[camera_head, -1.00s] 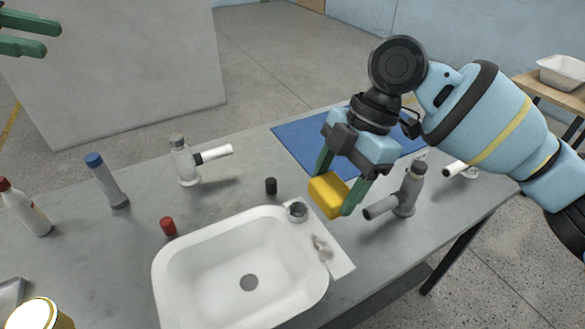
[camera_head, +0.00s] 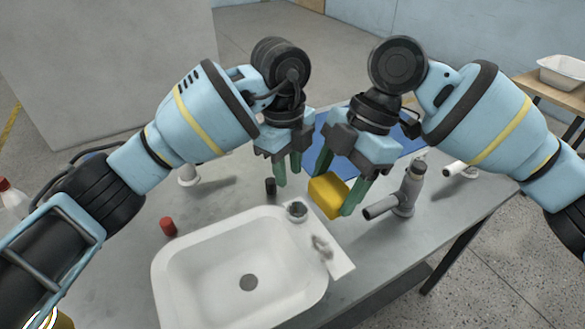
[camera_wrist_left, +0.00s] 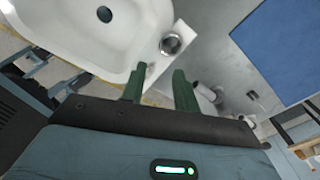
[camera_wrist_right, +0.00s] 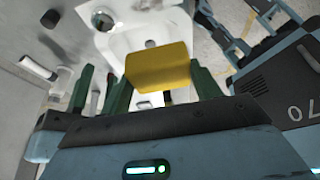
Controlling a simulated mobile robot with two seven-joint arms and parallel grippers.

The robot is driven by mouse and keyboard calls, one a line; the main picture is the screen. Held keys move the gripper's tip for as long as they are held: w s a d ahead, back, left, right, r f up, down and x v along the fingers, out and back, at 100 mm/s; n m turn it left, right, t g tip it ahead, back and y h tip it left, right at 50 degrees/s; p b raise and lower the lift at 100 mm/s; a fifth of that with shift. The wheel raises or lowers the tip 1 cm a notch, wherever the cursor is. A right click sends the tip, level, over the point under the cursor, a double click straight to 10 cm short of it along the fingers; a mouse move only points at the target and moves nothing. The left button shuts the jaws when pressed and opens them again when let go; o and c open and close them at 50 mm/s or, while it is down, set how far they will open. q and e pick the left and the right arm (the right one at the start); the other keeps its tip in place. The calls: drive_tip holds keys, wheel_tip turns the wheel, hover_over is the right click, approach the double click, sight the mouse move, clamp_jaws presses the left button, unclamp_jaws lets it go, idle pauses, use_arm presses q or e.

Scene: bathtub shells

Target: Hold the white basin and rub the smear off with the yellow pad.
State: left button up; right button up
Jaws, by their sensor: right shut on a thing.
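The white basin (camera_head: 205,285) sits on the grey table, with a dark drain hole in its floor. A brownish-grey smear (camera_head: 321,246) marks the flat ledge on its right side, beside a round metal fitting (camera_head: 297,210). My right gripper (camera_head: 336,190) is shut on the yellow pad (camera_head: 326,197) and holds it above and behind the ledge. The pad also shows between the fingers in the right wrist view (camera_wrist_right: 158,68). My left gripper (camera_head: 288,178) is open and empty, behind the basin's far edge. Its parted fingers show in the left wrist view (camera_wrist_left: 156,78), with the basin beyond them.
A small black cap (camera_head: 270,188) and a red cap (camera_head: 168,226) stand behind the basin. A grey tap-like fitting (camera_head: 404,195) stands right of the pad. A blue mat (camera_head: 320,130) lies at the back, partly hidden by my arms. Another white basin (camera_head: 563,72) rests on a side table.

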sight(292, 215)
use_arm(q)
drive_tip(key=shift+d+f+y, duration=0.3)
drive_tip(key=shift+d, duration=0.1)
drive_tip(key=shift+f, duration=0.1)
wheel_tip(292, 215, down, 12)
drive_tip(key=shift+r, duration=0.1)
idle(0.4)
drive_tip(key=shift+s, duration=0.1)
clamp_jaws()
drive_tip(key=shift+o, duration=0.4)
unclamp_jaws()
clamp_jaws()
